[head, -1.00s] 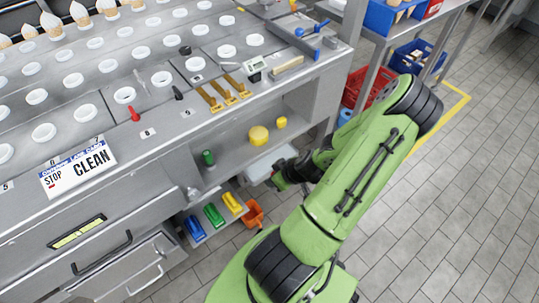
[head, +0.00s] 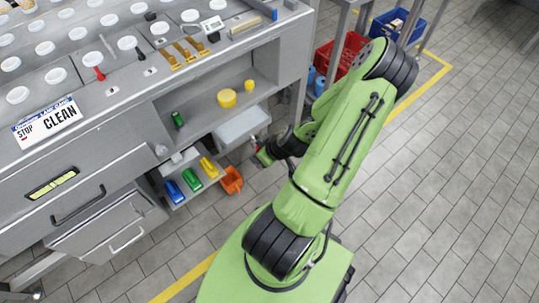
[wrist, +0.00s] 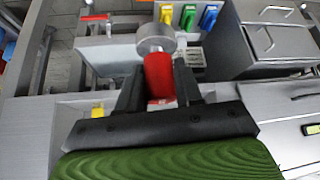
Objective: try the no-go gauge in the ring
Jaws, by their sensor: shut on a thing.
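My gripper (wrist: 160,92) is shut on the red handle of the no-go gauge (wrist: 160,78). A wide grey metal head (wrist: 156,38) shows at the handle's far end, with a smaller round face on it. In the head view my gripper (head: 262,155) is in front of the cabinet's open lower shelves, clear of them, and a little red shows at it. The fingers hide the sides of the handle. I cannot pick out the ring for certain in either view.
A yellow cylinder (head: 227,98) and a green one (head: 178,119) stand on the open shelf. Floor at right is free.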

